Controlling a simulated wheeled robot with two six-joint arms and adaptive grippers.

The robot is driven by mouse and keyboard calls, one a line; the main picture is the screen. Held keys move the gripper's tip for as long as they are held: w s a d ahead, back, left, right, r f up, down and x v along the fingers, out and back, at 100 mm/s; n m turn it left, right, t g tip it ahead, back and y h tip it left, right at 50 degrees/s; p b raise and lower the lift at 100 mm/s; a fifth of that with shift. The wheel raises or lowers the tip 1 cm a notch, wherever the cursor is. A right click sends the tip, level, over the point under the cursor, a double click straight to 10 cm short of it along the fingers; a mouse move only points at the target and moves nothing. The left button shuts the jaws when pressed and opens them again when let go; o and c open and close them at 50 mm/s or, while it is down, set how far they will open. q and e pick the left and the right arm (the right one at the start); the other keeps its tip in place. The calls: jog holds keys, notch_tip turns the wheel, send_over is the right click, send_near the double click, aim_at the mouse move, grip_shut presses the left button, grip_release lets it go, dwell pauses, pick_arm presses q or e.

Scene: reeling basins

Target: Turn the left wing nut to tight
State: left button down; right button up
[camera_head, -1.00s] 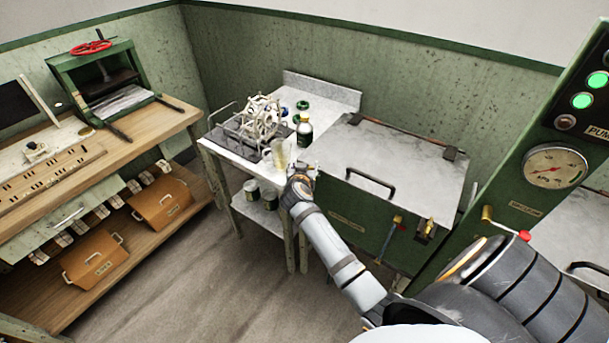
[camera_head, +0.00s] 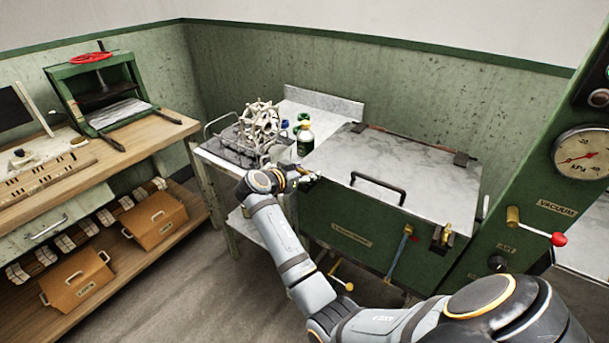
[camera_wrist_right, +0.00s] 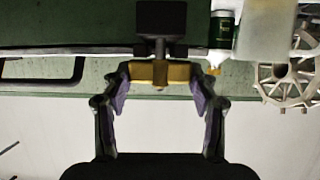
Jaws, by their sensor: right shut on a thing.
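The left wing nut (camera_wrist_right: 162,74) is a brass bar under a dark block, seen in the right wrist view. My right gripper (camera_wrist_right: 160,84) is shut on it, with a purple-padded finger at each end of the bar. In the head view my right gripper (camera_head: 306,180) is at the front left corner of the green chest (camera_head: 345,232) and hides most of this nut. The chest's marble-like lid (camera_head: 400,165) is down. Another brass fastener (camera_head: 443,236) sits at its front right corner. My left gripper is not in view.
A side table left of the chest holds a white reel (camera_head: 260,124) and a green-labelled bottle (camera_head: 305,138), close to my right gripper. The lid handle (camera_head: 378,187) stands up to its right. A gauge panel (camera_head: 570,205) rises at the right.

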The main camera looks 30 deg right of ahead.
aim_at(304, 170)
jog(key=shift+f, duration=0.1)
jog(key=o, duration=1.2)
jog(key=shift+c, duration=0.2)
notch_tip(304, 170, up, 10)
jog(key=shift+r, duration=0.1)
